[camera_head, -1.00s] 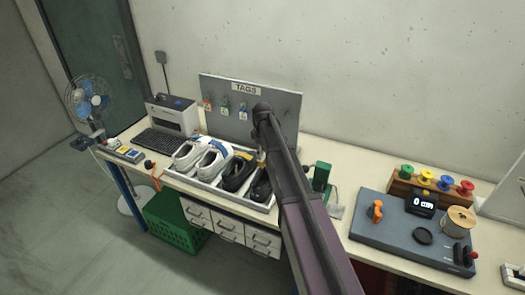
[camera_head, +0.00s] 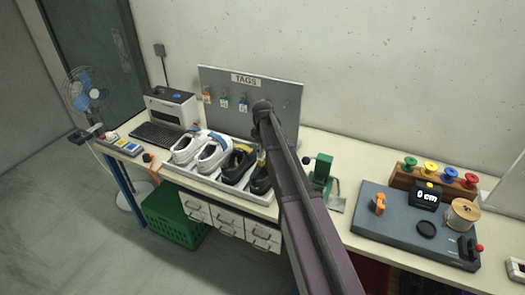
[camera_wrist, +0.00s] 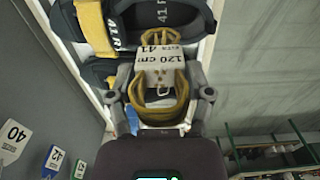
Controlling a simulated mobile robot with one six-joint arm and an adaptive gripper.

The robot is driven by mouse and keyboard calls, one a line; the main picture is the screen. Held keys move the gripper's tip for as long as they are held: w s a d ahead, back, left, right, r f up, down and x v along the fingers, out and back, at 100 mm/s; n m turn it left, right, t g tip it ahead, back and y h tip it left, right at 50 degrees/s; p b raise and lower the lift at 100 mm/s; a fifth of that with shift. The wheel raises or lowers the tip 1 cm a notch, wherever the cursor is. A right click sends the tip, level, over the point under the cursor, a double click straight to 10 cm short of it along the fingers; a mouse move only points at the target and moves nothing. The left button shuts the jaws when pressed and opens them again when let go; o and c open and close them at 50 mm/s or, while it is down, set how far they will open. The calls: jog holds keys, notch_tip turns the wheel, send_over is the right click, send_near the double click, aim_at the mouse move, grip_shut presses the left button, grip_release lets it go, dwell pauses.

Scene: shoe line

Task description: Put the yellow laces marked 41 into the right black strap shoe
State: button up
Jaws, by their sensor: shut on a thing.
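My gripper (camera_wrist: 160,92) is shut on the yellow laces (camera_wrist: 180,98), a looped bundle. Their white label (camera_wrist: 157,65) reads 120 cm and 41. In the wrist view the laces are in front of the right black strap shoe (camera_wrist: 188,18), which bears a 41 R marking. In the head view this shoe (camera_head: 261,183) is the rightmost in the tray, partly hidden by my arm. I cannot tell whether the held laces touch the right shoe.
The shoe tray (camera_head: 233,190) also holds a pair of white shoes (camera_head: 210,155). Behind stands the TAGS board (camera_head: 280,95) with hanging tags. A green press (camera_head: 321,170) stands right of my arm. A grey measuring station (camera_head: 400,225) and spools are further right.

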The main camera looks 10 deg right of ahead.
aim_at(262, 161)
jog(key=shift+f+b, duration=2.6)
jog(key=shift+f, duration=0.2)
jog(key=o, duration=1)
jog(key=shift+r, duration=0.15)
